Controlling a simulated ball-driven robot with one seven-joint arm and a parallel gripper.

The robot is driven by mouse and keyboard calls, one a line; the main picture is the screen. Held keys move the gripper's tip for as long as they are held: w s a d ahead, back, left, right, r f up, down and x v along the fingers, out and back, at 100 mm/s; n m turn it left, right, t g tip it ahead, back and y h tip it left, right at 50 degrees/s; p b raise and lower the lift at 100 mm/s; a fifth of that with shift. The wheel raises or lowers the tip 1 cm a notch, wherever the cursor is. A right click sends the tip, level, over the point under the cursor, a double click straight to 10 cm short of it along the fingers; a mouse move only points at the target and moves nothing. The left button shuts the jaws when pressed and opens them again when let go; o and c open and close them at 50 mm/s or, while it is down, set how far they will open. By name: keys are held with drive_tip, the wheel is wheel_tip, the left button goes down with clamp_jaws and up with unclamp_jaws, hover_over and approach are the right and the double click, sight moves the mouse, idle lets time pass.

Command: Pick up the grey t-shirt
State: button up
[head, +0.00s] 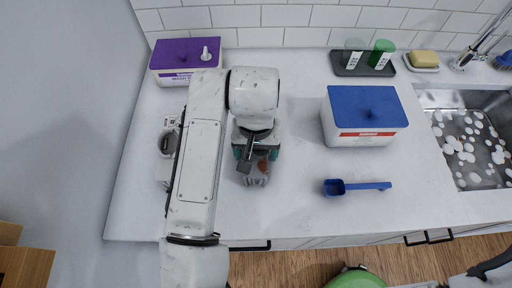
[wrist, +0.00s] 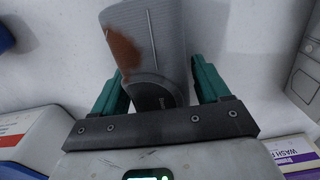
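The grey t-shirt (head: 258,173) is a small folded bundle on the white counter, partly hidden under my gripper in the head view. In the wrist view the t-shirt (wrist: 160,45) shows a rust-brown stain, a dark curved neckline and a small tag. My gripper (head: 256,155) points down over its far end. In the wrist view, the teal fingers of my gripper (wrist: 160,85) stand apart on either side of the neckline end. The gripper looks open, with the cloth between the fingers and small gaps beside it.
A blue-lidded white box (head: 364,130) and a blue scoop (head: 355,187) are to the right. A purple-lidded box (head: 186,60) stands behind left. A tray (head: 362,65) holds two cups, beside a yellow sponge (head: 423,58). The sink (head: 470,145) is far right. The counter's front middle is clear.

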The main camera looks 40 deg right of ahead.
drive_tip(key=c, duration=0.5)
drive_tip(key=shift+r, duration=0.15)
